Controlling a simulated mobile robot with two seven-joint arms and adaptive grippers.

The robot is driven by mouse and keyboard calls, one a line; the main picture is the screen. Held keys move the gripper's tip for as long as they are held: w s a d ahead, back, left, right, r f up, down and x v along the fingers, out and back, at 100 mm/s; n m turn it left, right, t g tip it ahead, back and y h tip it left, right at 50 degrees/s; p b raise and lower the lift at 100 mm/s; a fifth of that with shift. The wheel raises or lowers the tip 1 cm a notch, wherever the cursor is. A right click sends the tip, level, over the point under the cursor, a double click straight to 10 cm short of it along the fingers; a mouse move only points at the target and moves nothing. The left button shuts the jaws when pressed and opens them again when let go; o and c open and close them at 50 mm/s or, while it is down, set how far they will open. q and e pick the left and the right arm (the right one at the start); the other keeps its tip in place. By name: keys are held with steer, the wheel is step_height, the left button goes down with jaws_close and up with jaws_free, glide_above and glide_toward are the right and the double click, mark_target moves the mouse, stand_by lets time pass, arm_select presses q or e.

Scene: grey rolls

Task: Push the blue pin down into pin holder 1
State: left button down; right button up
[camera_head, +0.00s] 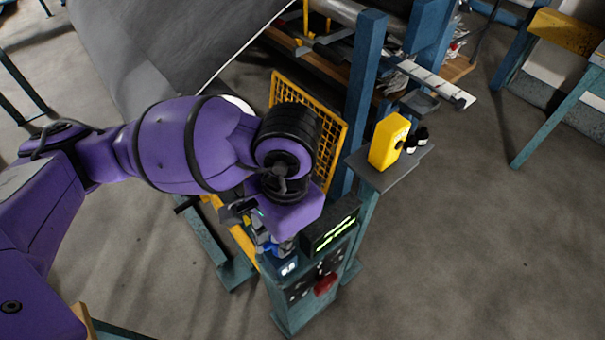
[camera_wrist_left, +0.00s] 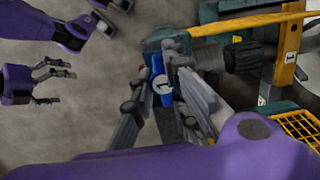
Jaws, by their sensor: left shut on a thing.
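The blue pin (camera_wrist_left: 162,88) shows a white round mark with a 1 in the left wrist view. My left gripper (camera_wrist_left: 156,98) is shut on it, with grey fingers on either side. In the head view my left gripper (camera_head: 262,228) is largely hidden by my purple wrist, and only a bit of blue pin (camera_head: 284,248) shows below it. Pin holder 1 (camera_head: 288,268), with a small white label, is at the top of the teal stand just under the pin. I cannot tell how deep the pin sits. My right gripper (camera_wrist_left: 50,84) seems open and empty at the left wrist view's left.
A dark box with green lit text (camera_head: 330,228) stands beside the holder. A red button (camera_head: 325,285) is on the stand's front. A yellow device (camera_head: 388,140) sits on a grey shelf behind. A yellow mesh panel (camera_head: 325,140) rises behind my wrist. Open floor lies to the right.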

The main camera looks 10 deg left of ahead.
arm_select(q)
steer(key=shift+f+b, duration=0.55)
steer(key=shift+f, duration=0.15)
steer(key=c, duration=1.6)
jaws_free()
steer(key=shift+c, duration=0.2)
step_height(320, 180, up, 12)
steer(key=w+d, duration=0.1)
